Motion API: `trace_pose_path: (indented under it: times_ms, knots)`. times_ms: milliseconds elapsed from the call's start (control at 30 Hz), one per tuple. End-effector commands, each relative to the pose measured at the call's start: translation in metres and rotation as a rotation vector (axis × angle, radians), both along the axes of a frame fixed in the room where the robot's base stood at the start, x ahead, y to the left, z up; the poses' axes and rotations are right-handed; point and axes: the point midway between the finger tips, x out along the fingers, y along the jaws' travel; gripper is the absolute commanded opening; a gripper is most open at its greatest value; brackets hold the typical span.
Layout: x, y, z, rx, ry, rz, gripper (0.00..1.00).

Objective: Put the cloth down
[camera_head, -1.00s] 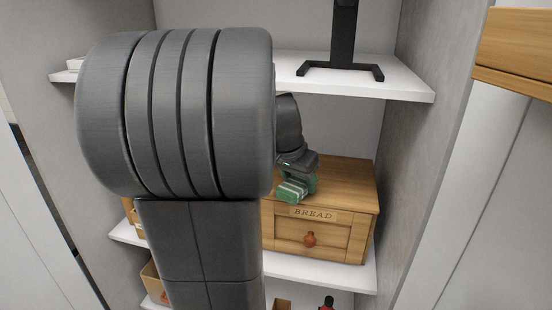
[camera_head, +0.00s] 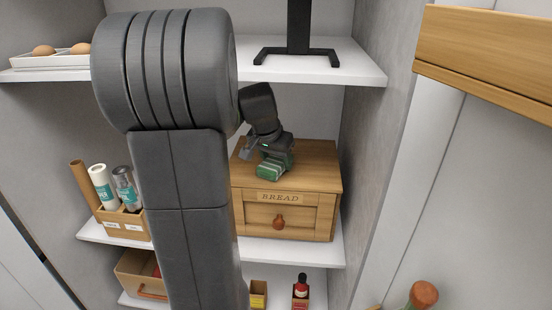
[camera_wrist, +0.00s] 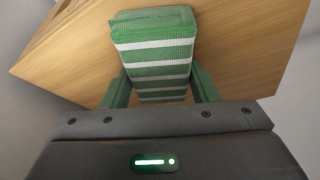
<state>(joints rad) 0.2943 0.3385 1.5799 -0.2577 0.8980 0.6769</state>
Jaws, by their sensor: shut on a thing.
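The cloth (camera_head: 268,172) is green with white stripes and folded into a small block. My gripper (camera_head: 274,160) is shut on it, over the top of the wooden bread box (camera_head: 322,160). In the wrist view the cloth (camera_wrist: 153,50) sits between my two green fingers (camera_wrist: 160,92), with the box's wooden top (camera_wrist: 235,45) behind it. I cannot tell whether the cloth touches the box top. The box is closed, with a BREAD label and a round knob on its front. My arm hides the box's left side.
The bread box stands on a white shelf (camera_head: 290,250). A shelf above holds a black stand (camera_head: 298,50) and a tray of eggs (camera_head: 45,60). A wooden caddy with rolls and cans (camera_head: 125,222) is left of my arm. A red bottle (camera_head: 301,288) stands below. The cabinet side wall is close on the right.

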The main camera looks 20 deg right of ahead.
Motion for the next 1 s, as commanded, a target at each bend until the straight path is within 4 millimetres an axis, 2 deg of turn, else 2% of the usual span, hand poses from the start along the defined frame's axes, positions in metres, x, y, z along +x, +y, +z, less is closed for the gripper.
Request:
trace_pose_path:
  times_ms: [100,133,233,633,800,900,1000]
  knots:
    - [0.0,0.0,-0.006,0.0,0.0,0.0,0.36]
    - [0.0,0.0,-0.005,0.0,0.0,0.0,0.56]
    - [0.0,0.0,-0.005,0.001,0.002,0.0,0.76]
    - [-0.002,0.0,-0.007,0.002,0.008,-0.003,0.76]
    - [-0.002,0.0,0.001,0.002,0.008,-0.003,0.76]
    - [-0.006,0.006,0.009,0.001,0.002,-0.002,0.76]
    - [-0.019,0.02,0.008,0.001,0.003,0.001,0.76]
